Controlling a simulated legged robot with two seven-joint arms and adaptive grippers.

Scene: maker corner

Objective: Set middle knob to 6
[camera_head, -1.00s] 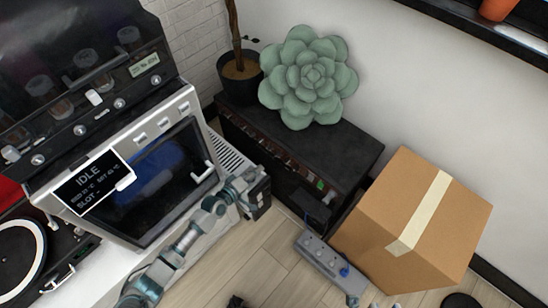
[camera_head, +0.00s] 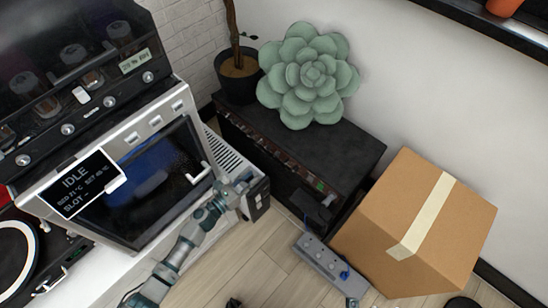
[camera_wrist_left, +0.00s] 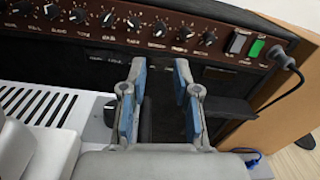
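The black amplifier (camera_head: 345,150) stands against the wall, with a brown knob panel along its front edge. In the left wrist view the panel (camera_wrist_left: 120,35) shows a row of several black pointer knobs; the labels are too small to read for certain. One knob (camera_wrist_left: 133,23) is near the top, just above my left finger. My left gripper (camera_wrist_left: 160,75) is open and empty, with blue-padded fingers apart, in front of the amplifier and below the knob row. In the head view the left gripper (camera_head: 257,197) is beside the amplifier's front.
A green succulent-shaped cushion (camera_head: 308,75) and a potted plant (camera_head: 238,75) stand at the back. A cardboard box (camera_head: 420,225) is right of the amplifier. A power strip (camera_head: 322,258) lies on the floor in front. A machine with a screen (camera_head: 150,180) is at left.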

